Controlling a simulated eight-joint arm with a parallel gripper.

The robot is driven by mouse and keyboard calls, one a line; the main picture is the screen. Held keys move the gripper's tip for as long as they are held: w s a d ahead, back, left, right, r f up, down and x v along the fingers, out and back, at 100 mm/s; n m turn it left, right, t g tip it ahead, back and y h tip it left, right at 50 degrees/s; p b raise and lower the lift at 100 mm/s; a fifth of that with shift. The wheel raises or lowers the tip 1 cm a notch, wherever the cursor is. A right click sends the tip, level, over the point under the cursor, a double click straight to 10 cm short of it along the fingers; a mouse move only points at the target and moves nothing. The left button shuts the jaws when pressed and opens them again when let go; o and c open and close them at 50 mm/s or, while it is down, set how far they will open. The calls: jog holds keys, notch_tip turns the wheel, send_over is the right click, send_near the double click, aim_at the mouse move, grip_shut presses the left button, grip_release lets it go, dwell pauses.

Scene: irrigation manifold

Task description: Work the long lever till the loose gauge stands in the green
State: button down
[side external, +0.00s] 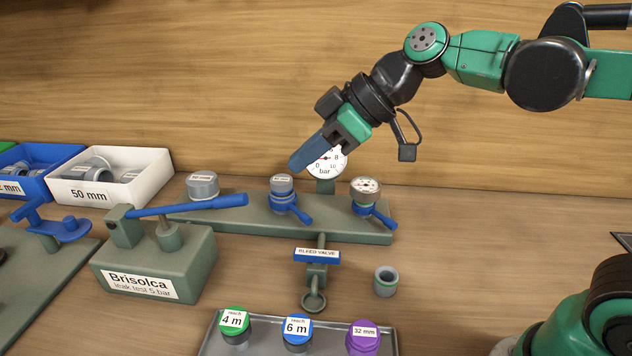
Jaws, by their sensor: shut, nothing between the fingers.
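The long blue lever (190,206) runs nearly level from the grey-green Brisolca leak test pump (155,265), its free end over the manifold (345,226). My gripper (296,166) is shut and empty, pointing down left above the manifold, apart from the lever and to the right of its free end. A large white bar gauge (327,164) stands behind the manifold; my fingers hide part of its dial. A small round gauge (366,186) sits on the right-hand fitting, with markings too small to read. I cannot tell which gauge is the loose one.
Short blue handles (290,208) stick out from the manifold fittings. A bleed valve (317,256) projects forward. A grey ring (385,281) stands on the bench. A tray (268,311) of coloured caps lies in front, and pipe-fitting bins (158,166) stand left.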

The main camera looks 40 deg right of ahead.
jog(key=w+a+r+g+h, duration=0.2)
jog(key=w+a+r, duration=0.2)
jog(key=r, duration=0.4)
jog(key=shift+r, duration=0.4)
send_over(221, 196)
jog(key=f, duration=0.5)
jog(key=s+d+f, duration=0.1)
jog(key=f, duration=0.2)
notch_tip(221, 196, down, 3)
jog(key=shift+f, duration=0.2)
jog(key=shift+s+d+f, duration=0.15)
jog(key=shift+s+f, duration=0.05)
jog(key=shift+f, duration=0.35)
